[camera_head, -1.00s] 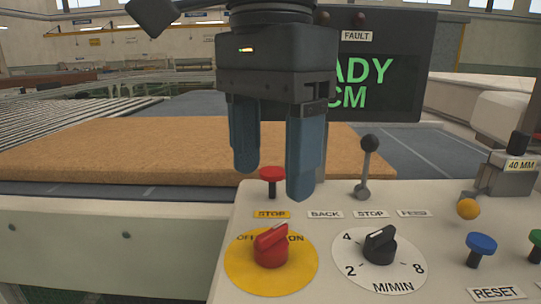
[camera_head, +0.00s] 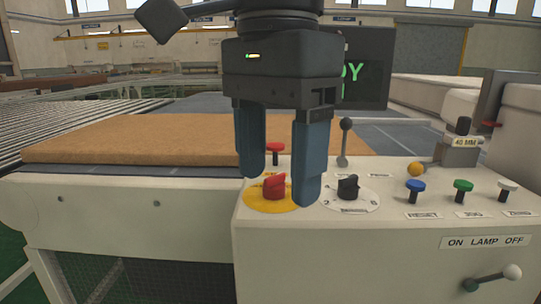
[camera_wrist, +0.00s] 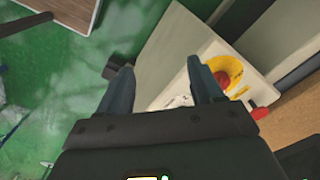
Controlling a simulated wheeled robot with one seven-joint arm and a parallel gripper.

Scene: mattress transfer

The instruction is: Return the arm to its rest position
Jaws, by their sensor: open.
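My gripper (camera_head: 279,160) hangs in front of the control panel in the head view, fingers pointing down, apart and empty. In the wrist view my gripper (camera_wrist: 163,85) also shows nothing between its two blue fingers. Beyond it are the white panel (camera_wrist: 167,62) and the green floor (camera_wrist: 55,95). The red rotary switch (camera_head: 274,187) on its yellow disc shows just between the fingers in the head view. I cannot tell whether a finger touches anything, but the gripper looks closer to the camera than the panel.
A tan mattress slab (camera_head: 140,138) lies on the conveyor bed at left. The console (camera_head: 380,245) carries a black dial (camera_head: 348,187), a lever (camera_head: 345,142), an orange knob (camera_head: 416,169) and several push buttons. A display (camera_head: 368,75) stands behind my gripper. Rollers (camera_head: 45,115) lie at far left.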

